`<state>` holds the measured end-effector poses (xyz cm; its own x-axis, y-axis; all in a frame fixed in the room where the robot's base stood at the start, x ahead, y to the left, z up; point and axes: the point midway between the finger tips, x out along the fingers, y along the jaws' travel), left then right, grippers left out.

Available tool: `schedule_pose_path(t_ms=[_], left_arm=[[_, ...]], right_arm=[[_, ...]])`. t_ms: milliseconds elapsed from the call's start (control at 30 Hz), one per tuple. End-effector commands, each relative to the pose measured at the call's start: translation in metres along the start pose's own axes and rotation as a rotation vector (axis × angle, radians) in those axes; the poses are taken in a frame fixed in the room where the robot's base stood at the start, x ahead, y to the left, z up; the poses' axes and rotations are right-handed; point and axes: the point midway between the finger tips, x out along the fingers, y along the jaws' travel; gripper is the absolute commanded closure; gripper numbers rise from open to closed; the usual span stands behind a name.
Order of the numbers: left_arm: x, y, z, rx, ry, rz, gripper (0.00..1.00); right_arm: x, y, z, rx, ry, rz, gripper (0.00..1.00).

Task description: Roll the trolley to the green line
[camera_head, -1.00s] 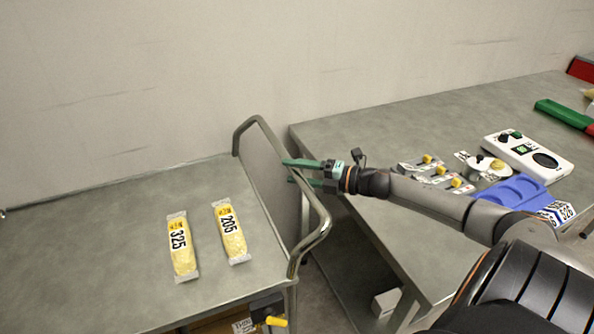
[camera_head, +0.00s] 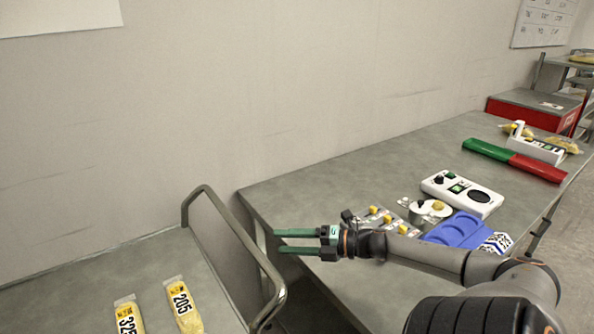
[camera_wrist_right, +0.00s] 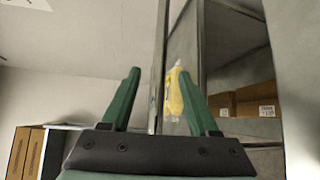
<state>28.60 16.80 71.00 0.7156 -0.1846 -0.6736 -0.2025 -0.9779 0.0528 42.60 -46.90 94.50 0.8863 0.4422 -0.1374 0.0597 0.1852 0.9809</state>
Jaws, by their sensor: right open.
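The trolley (camera_head: 75,285) is at the lower left in the head view, with a grey top and a bent metal tube handle (camera_head: 237,240) on its right side. My right gripper (camera_head: 279,242) has green fingers, spread open and empty. Its fingertips point left and lie just right of the handle, apart from it in the picture. In the right wrist view the handle bar (camera_wrist_right: 158,60) runs upright between the fingers; its distance cannot be judged. My left gripper is out of view. No green line on the floor shows.
Two yellow packets, marked 325 (camera_head: 128,315) and 205 (camera_head: 183,304), lie on the trolley. A wall stands behind.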

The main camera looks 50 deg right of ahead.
Motion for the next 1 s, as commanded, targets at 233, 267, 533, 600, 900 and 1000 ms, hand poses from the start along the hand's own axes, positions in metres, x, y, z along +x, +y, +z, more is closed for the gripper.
schedule_pose_path(t_ms=[233,267,533,600,900,1000], left_arm=[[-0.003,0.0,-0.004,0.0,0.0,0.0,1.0],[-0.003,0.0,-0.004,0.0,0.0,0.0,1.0],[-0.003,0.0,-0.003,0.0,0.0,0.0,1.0],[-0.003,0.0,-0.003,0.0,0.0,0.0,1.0],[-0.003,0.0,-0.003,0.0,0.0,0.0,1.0],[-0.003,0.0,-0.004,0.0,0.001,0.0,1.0]], right_arm=[[-0.02,0.0,0.0,0.001,-0.001,-0.001,0.39],[-0.02,0.0,0.0,0.001,-0.001,-0.001,0.39],[-0.021,0.0,0.0,0.0,0.0,0.0,0.39],[-0.021,0.0,0.0,0.0,0.0,0.0,0.39],[-0.021,0.0,0.0,0.0,0.0,0.0,0.39],[-0.021,0.0,0.0,0.0,0.0,0.0,0.39]])
